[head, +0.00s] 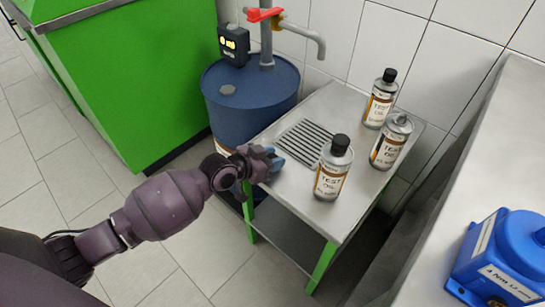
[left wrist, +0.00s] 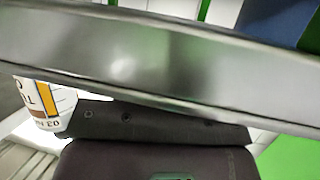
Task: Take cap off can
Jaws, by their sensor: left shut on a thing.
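Three metal test oil cans stand upright on the steel side table (head: 352,106). The front can (head: 330,178) and the back can (head: 379,104) wear black caps. The right can (head: 389,149) shows a bare silver top without a black cap. My left gripper (head: 273,162) is at the table's left edge, left of the front can and apart from it. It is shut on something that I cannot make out. In the left wrist view a broad metal band hides its fingertips, and part of a can's label (left wrist: 42,100) shows at the left. My right gripper is out of view.
A blue drum (head: 250,95) with a tap (head: 300,32) stands behind the table's left end. A green cabinet (head: 130,70) is at the left. A steel counter with a blue device (head: 505,255) is at the right. The slotted grate (head: 303,140) is bare.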

